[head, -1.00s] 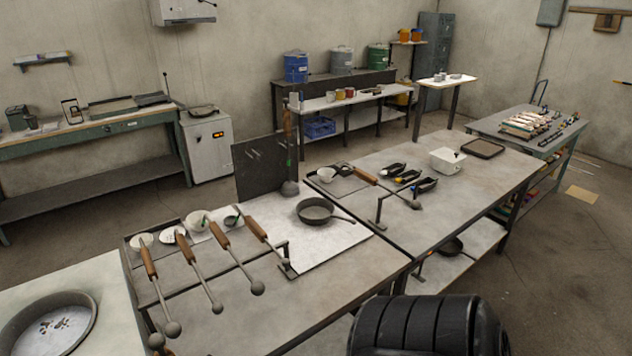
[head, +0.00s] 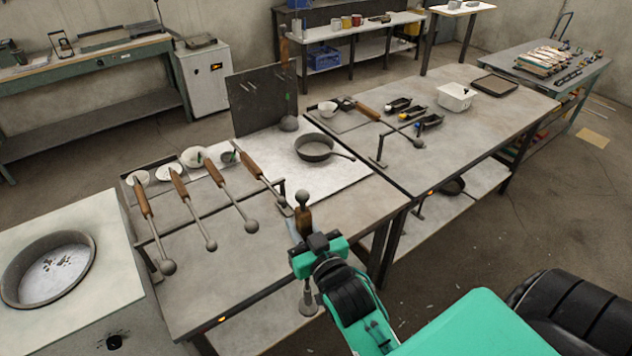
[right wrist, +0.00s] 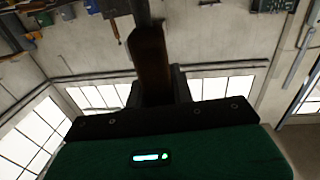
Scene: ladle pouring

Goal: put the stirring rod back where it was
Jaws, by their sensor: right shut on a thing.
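My right gripper (head: 306,236) is shut on the wooden handle of an upright tool, which I take for the stirring rod (head: 304,214). Its grey knob points up, and a grey lower end shows below the gripper, by the front edge of the near table. In the right wrist view the brown handle (right wrist: 152,62) stands between the dark fingers (right wrist: 155,92). Several similar wooden-handled, ball-ended tools lie side by side on a low rack (head: 197,217) on that table. My left gripper is not in view.
A black pan (head: 315,148) rests on a white sheet on the near table. Small bowls (head: 193,156) stand behind the rack. A second table (head: 440,150) adjoins on the right. A round basin (head: 48,270) is at the left. The near table's front is mostly clear.

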